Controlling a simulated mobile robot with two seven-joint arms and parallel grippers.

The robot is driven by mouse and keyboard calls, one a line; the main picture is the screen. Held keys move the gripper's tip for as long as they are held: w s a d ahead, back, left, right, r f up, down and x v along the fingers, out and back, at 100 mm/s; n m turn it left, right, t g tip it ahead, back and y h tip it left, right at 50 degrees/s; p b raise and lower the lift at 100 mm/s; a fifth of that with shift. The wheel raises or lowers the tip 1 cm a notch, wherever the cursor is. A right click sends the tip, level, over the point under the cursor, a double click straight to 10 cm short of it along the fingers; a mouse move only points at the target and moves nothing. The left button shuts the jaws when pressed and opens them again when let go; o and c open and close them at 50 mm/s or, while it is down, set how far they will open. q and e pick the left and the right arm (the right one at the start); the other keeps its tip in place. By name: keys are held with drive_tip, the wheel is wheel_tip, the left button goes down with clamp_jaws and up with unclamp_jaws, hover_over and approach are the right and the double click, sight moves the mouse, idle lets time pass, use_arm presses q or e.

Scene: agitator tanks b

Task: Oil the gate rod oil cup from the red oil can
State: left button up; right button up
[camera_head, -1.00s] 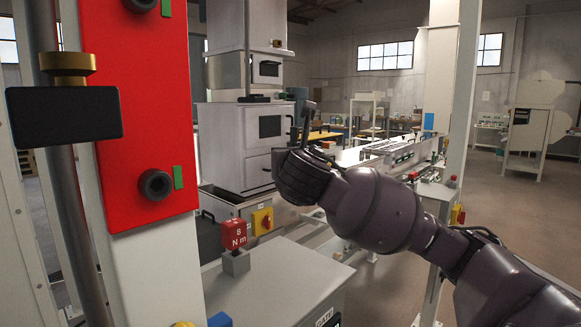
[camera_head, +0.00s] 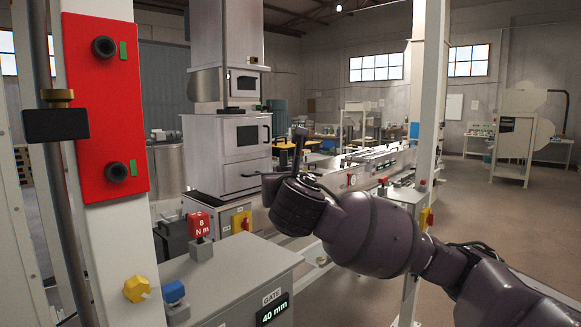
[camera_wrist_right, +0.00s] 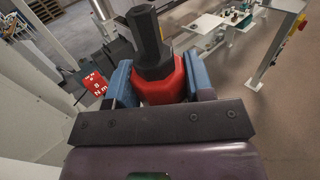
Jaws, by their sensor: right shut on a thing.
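My right gripper (camera_wrist_right: 160,82) is shut on the red oil can (camera_wrist_right: 158,88), seen in the right wrist view as a red body with a dark faceted top. The blue fingers clasp it from both sides. In the head view my right arm comes in from the right. Its wrist hides the fingers and red body; a thin dark upright piece (camera_head: 299,148), perhaps the spout, shows above it. A brass cup (camera_head: 57,95), likely the gate rod oil cup, sits above a black block (camera_head: 56,125) beside a vertical rod (camera_head: 42,60) at far left, well apart from the can. My left gripper is not in view.
A red panel (camera_head: 100,148) with black knobs is on a white post (camera_head: 127,255). Floor on the right looks open.

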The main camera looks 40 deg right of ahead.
drive_tip(key=s+a+f+n+t+y, duration=0.1)
drive_tip(key=a+f+n+y, duration=0.2)
drive_tip(key=a+f, duration=0.8)
drive_tip(key=s+a+f+n+t+y, duration=0.2)
drive_tip(key=a+f+n+y, duration=0.2)
drive_tip(key=a+f+y, duration=0.3)
drive_tip(key=a+f, duration=0.4)
drive_tip(key=f, duration=0.5)
drive_tip(key=shift+s+a+y, duration=0.2)
drive_tip(key=shift+a+y, duration=0.2)
drive_tip(key=shift+d, duration=0.1)
